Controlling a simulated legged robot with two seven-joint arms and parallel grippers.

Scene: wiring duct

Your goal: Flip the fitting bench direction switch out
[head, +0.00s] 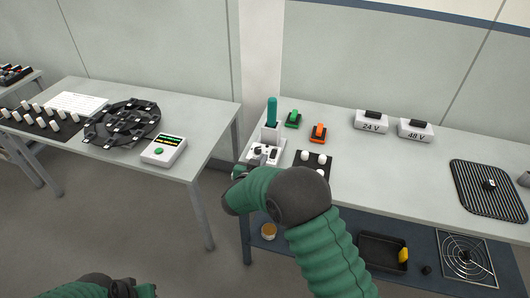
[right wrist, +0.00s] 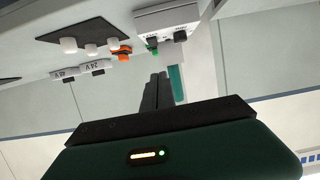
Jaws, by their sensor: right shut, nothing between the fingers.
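A white box (head: 266,153) with small dark controls stands at the left end of the right bench (head: 345,138). A teal upright piece (head: 272,112) rises at its back. The white box also shows in the right wrist view (right wrist: 168,20), with two dark controls on its face; I cannot tell which one is the direction switch or how it is set. My right gripper (right wrist: 158,76) is shut and empty, its dark fingers pointing toward the box, seemingly apart from it. In the head view the right gripper is small and partly hidden by my arm. My left gripper (head: 130,286) shows only partly at the bottom edge.
A green switch (head: 293,118) and an orange switch (head: 318,132) stand behind a dark plate with white knobs (head: 307,157). Boxes marked 24 V (head: 371,122) and 48 V (head: 415,130) are farther right. A separate table (head: 190,105) stands left, across a gap.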

